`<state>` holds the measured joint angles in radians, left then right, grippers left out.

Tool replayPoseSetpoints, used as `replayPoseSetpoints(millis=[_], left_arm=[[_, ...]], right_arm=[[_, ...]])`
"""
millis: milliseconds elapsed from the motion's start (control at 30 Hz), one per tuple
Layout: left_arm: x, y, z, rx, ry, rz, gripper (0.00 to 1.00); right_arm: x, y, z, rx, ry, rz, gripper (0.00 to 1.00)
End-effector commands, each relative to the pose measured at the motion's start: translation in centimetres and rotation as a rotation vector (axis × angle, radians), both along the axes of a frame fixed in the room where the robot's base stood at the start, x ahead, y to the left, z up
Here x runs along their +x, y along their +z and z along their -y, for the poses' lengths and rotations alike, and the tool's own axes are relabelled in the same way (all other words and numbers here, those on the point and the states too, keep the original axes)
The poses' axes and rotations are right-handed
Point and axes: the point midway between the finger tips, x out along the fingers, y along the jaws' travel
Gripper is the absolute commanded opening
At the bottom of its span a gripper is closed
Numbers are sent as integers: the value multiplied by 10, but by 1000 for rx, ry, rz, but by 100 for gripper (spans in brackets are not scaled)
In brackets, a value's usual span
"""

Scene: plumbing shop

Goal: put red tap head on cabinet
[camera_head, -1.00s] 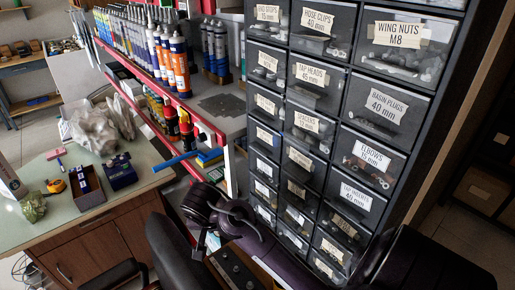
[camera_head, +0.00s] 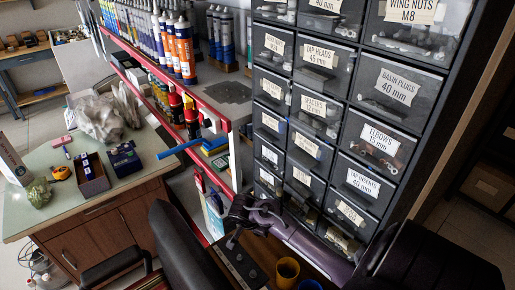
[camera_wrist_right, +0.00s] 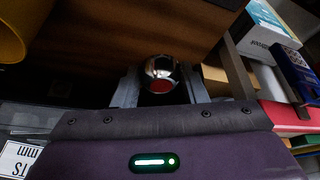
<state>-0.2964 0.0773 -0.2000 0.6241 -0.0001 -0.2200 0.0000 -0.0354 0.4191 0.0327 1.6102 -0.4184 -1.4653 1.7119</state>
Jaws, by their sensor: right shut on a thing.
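My right gripper (camera_head: 230,238) reaches in from the right, in front of the lower drawers of the tall dark drawer cabinet (camera_head: 345,125). In the right wrist view the gripper (camera_wrist_right: 159,92) is shut on the red tap head (camera_wrist_right: 161,76), a rounded chrome piece with a red face, held between both fingers. In the head view the tap head is too small or hidden to make out. A brown wooden surface (camera_wrist_right: 115,40) lies beyond the fingers in the wrist view. My left gripper is not in view.
A yellow cup (camera_head: 287,270), a blue cup (camera_head: 311,285) and a dark box (camera_head: 240,265) stand below the right gripper. A black chair (camera_head: 185,245) is left of it. Left are a shelf (camera_head: 220,108) of tubes and a cluttered desk (camera_head: 60,215) with wooden doors.

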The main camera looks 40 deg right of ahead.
Motion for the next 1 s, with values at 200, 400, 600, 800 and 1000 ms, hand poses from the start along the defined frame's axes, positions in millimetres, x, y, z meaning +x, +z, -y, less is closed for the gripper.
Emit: replayPoseSetpoints(millis=[200, 400, 600, 800, 1000], left_arm=[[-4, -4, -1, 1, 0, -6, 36], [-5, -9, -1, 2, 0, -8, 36], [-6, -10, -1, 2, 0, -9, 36], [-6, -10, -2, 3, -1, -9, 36], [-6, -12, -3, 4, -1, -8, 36]], right_arm=[[1, -25, 0, 0, 1, 2, 16], [0, -53, 0, -2, 2, -2, 16], [1, -68, 1, -2, 0, 1, 16], [0, -68, 0, -1, 0, 1, 16], [0, -73, 0, 0, 0, 1, 41]])
